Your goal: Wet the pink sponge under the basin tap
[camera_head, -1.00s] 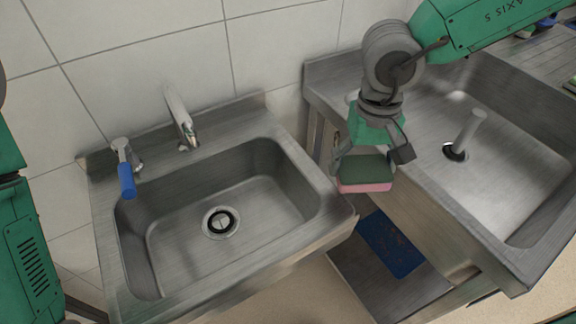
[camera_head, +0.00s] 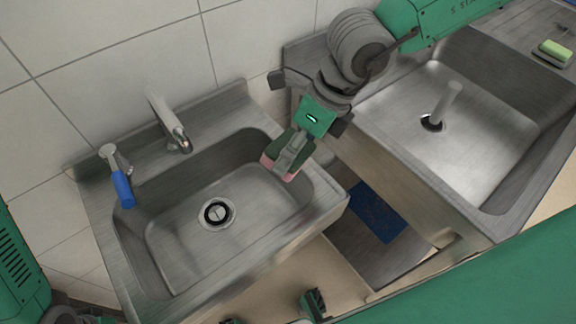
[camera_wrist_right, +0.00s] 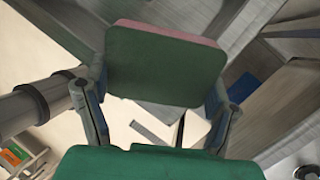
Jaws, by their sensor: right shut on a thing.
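The pink sponge (camera_head: 271,156) has a dark green face. It also fills the middle of the right wrist view (camera_wrist_right: 165,65), held between the two fingers. My right gripper (camera_head: 290,155) is shut on it and holds it over the right inner side of the steel basin (camera_head: 165,235), near the back right corner. The basin tap (camera_head: 166,118) stands at the back rim, left of the sponge and apart from it. No water shows at its spout. Parts of my left arm show at the lower left edge; I cannot make out its gripper.
A blue-handled fitting (camera_head: 122,188) stands on the basin's back left rim. A second sink (camera_head: 470,140) with an upright pipe in its drain is at the right. A green and pale block (camera_head: 556,50) lies beyond it. A blue mat (camera_head: 377,212) lies on a shelf below.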

